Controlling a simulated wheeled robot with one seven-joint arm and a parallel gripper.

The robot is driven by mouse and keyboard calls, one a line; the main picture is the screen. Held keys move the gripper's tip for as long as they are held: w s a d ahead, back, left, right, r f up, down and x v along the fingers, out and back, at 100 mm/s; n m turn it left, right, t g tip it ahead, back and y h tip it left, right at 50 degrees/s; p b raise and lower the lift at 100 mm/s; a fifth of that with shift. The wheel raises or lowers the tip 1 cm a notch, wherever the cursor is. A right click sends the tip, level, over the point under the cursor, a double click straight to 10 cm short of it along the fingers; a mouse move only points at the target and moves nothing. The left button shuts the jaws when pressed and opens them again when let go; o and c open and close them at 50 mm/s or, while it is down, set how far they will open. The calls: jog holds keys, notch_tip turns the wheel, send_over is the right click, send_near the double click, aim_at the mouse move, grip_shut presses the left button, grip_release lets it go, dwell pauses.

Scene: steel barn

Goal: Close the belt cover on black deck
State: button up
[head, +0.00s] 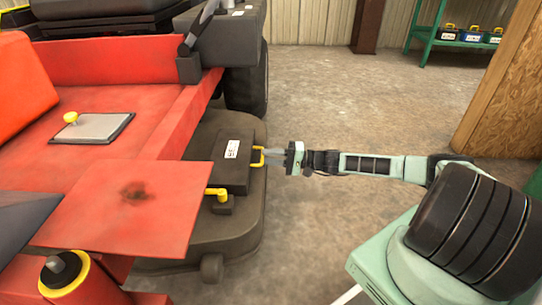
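The black deck (215,235) juts out beside the red machine body. On it sits the dark belt cover (228,170), a box-like lid with a white label and a yellow handle (258,158) on its right side. The cover looks low over the deck, but I cannot tell whether it lies fully flat. My gripper (273,156) reaches in from the right, with its pale fingertips at or just beside the yellow handle. The fingers are too small to show whether they are apart or gripping it.
A yellow lever (217,193) on a black block stands in front of the cover. A red panel (125,208) overhangs the deck's left part. A black wheel (246,88) is behind. Concrete floor (330,240) is open to the right, before a wooden panel (505,95) and green shelf (447,40).

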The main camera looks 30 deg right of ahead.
jog(key=shift+a+f, duration=0.1)
jog(key=p+v, duration=0.6)
jog(key=v, duration=1.1)
jog(key=shift+d, duration=0.3)
